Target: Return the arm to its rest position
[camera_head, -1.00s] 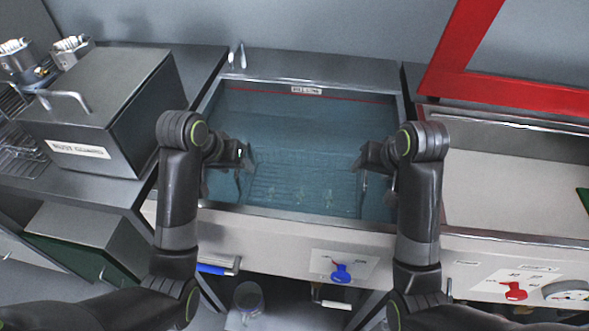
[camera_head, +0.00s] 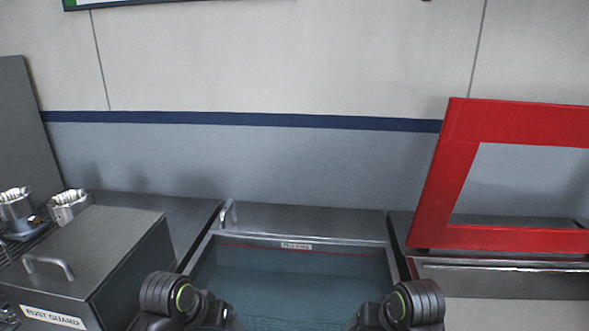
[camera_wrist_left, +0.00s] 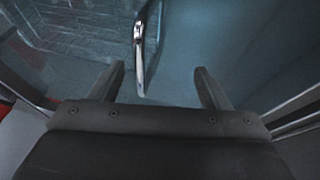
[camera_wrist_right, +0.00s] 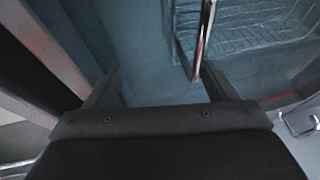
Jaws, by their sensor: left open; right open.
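Both my arms show at the bottom of the head view, above a tank (camera_head: 290,283) of bluish liquid with a small label on its back rim. My left gripper (camera_wrist_left: 160,80) is open. In its wrist view a thin metal handle (camera_wrist_left: 138,48) shows between the fingers, with no visible grip on it. My right gripper (camera_wrist_right: 160,82) is open, and a similar metal handle (camera_wrist_right: 203,45) shows near its right finger. A mesh basket (camera_wrist_right: 250,30) lies in the liquid. The fingertips are out of the head view.
A steel box marked RUST GUARD (camera_head: 95,255) stands left of the tank, with metal cups (camera_head: 68,207) behind it. A raised red-framed lid (camera_head: 455,180) stands at the right above another tank (camera_head: 500,270).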

